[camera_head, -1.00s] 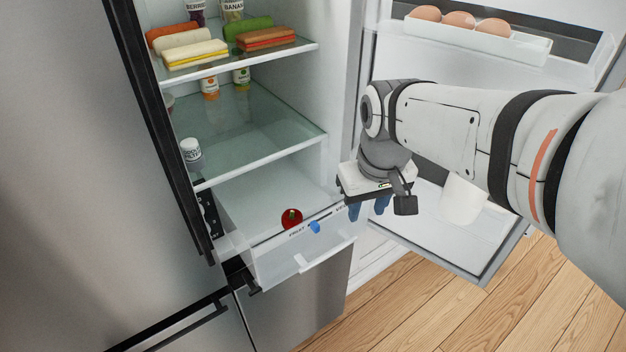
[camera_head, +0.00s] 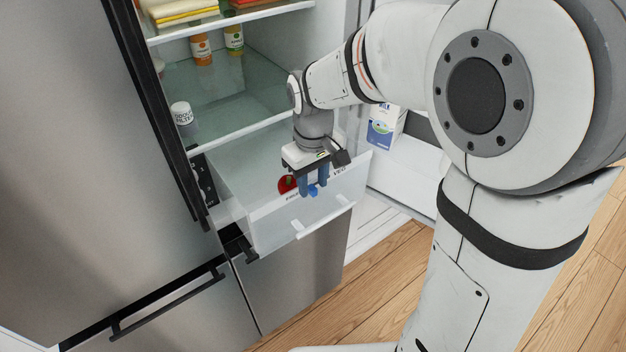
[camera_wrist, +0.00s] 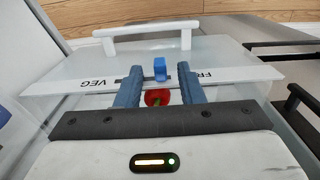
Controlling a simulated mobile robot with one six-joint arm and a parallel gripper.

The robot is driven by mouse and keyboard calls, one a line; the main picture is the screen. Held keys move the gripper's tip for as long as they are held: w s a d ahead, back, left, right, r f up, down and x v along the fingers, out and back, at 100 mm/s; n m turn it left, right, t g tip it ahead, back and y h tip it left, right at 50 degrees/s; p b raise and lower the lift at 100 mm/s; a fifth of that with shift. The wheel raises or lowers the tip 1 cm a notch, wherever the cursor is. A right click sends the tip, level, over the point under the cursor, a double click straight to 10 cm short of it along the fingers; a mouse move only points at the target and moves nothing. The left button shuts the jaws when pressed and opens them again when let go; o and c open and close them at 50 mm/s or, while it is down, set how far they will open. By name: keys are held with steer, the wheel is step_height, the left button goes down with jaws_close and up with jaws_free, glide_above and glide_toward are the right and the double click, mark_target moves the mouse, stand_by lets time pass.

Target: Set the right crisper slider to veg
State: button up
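The crisper drawer (camera_head: 290,225) is pulled out at the bottom of the open fridge. Its blue slider (camera_head: 313,190) sits on the front panel's top strip, between the fruit lettering and the VEG lettering (camera_head: 340,171). In the wrist view the slider (camera_wrist: 160,69) is near mid-strip, with VEG (camera_wrist: 101,82) to the left and the partly hidden fruit lettering to the right. My gripper (camera_head: 313,188) points down over the strip. In the wrist view its blue fingers (camera_wrist: 161,72) are apart, with the slider between their tips; I cannot tell whether either touches it.
A red fruit or vegetable with a green stem (camera_wrist: 157,97) lies in the drawer behind the front panel. A white handle (camera_head: 325,217) juts from the drawer front. Glass shelves with bottles stand above. The open fridge door with a carton (camera_head: 383,127) is on the right.

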steer(key=shift+f, duration=0.3)
jaws_close()
stand_by(0.5)
